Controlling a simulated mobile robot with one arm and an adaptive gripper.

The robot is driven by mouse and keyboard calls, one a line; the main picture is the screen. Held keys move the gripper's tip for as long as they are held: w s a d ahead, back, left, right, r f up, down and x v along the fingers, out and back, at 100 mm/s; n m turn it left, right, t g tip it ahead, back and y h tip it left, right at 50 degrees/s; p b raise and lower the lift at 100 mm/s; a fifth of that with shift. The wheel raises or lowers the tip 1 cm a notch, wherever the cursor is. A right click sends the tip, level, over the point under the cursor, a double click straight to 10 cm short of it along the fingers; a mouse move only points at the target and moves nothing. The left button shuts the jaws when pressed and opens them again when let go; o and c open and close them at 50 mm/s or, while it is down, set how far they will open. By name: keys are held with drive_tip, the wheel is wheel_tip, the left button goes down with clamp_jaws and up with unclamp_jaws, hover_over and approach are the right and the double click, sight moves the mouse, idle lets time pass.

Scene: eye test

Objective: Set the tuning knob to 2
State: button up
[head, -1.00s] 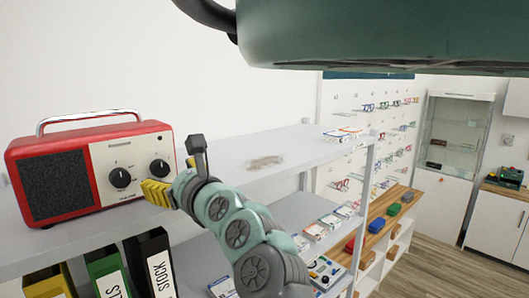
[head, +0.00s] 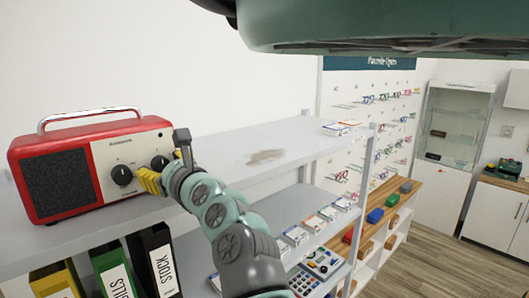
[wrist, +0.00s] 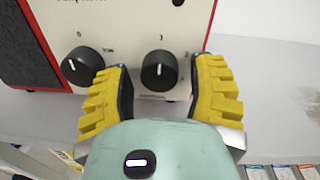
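A red radio (head: 70,140) with a light front panel (head: 130,150) stands on the shelf. Its left black knob (head: 122,175) also shows in the wrist view (wrist: 82,65), its white mark tilted up-left. The right black knob (head: 160,161) is partly behind my gripper in the head view. In the wrist view the right knob (wrist: 159,71) has a nearly upright white mark. My gripper (wrist: 166,88) is open, one yellow finger on each side of the right knob, with visible gaps. It also shows in the head view (head: 150,180). Small labels above the knobs are hard to read.
The white shelf (head: 240,150) right of the radio is mostly clear, with a brownish patch (head: 265,156). Binders (head: 115,272) stand on the shelf below.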

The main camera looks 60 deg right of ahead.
clamp_jaws()
drive_tip(key=shift+f+m, duration=0.1)
drive_tip(key=shift+m, duration=0.3)
drive_tip(key=shift+m+b, duration=0.4)
drive_tip(key=shift+m, duration=0.2)
drive_tip(key=m+p, duration=0.1)
drive_tip(key=m, duration=0.2)
drive_tip(key=shift+a+m, duration=0.1)
drive_tip(key=shift+m, duration=0.2)
drive_tip(key=m+p, duration=0.1)
drive_tip(key=m, duration=0.1)
drive_tip(key=shift+m, duration=0.4)
drive_tip(key=shift+m+h+p, duration=0.3)
drive_tip(key=shift+m+p, duration=0.8)
drive_tip(key=shift+m, duration=0.8)
